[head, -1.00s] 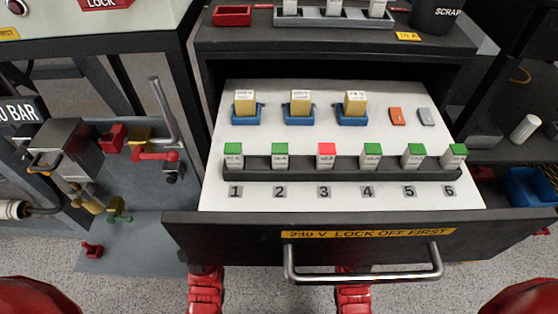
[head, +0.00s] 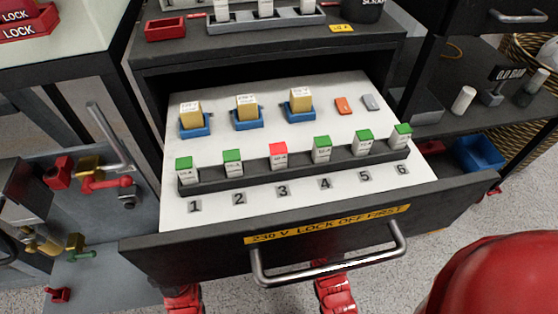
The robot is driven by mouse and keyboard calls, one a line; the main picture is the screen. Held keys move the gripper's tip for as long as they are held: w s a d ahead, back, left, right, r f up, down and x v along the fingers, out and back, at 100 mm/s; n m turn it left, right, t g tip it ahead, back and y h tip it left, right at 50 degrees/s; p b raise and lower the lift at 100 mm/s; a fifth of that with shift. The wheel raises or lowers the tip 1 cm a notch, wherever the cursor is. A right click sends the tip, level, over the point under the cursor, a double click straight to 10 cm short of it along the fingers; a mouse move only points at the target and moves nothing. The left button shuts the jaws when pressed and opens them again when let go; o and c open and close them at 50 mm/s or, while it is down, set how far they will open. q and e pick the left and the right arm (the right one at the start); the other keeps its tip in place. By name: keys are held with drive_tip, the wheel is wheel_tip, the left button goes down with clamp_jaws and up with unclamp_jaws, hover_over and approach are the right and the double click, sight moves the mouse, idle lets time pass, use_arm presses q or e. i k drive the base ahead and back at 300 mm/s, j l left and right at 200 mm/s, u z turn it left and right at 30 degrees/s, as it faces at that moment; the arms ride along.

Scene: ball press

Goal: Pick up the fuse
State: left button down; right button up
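Small white labelled fuses stand upright in a dark rack (head: 255,180) in the open drawer, over numbers 1 to 6. The fuse at position 3 (head: 278,155) has a red top; the others, such as the fuse at position 4 (head: 321,149), have green tops. More white pieces, perhaps fuses (head: 265,8), stand in a grey holder (head: 300,24) on top of the cabinet, cut off by the upper picture edge. Neither of my grippers is in view. A red rounded part of my own body fills the lower right.
The drawer front (head: 200,256) carries a metal handle (head: 330,268). Three tan blocks (head: 247,107) sit in blue sockets behind the rack, beside an orange piece (head: 343,106) and a grey piece (head: 370,102). A red tray (head: 165,28) and a dark scrap bin (head: 362,10) stand on top.

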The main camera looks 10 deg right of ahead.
sight(278, 151)
drive_tip(key=k, duration=0.3)
drive_tip(key=k+l+u, duration=0.15)
drive_tip(key=k+l, duration=0.15)
drive_tip(key=k+l+u, duration=0.2)
drive_tip(key=l, duration=0.35)
drive_tip(key=k+l+u, duration=0.25)
drive_tip(key=k+l, duration=0.15)
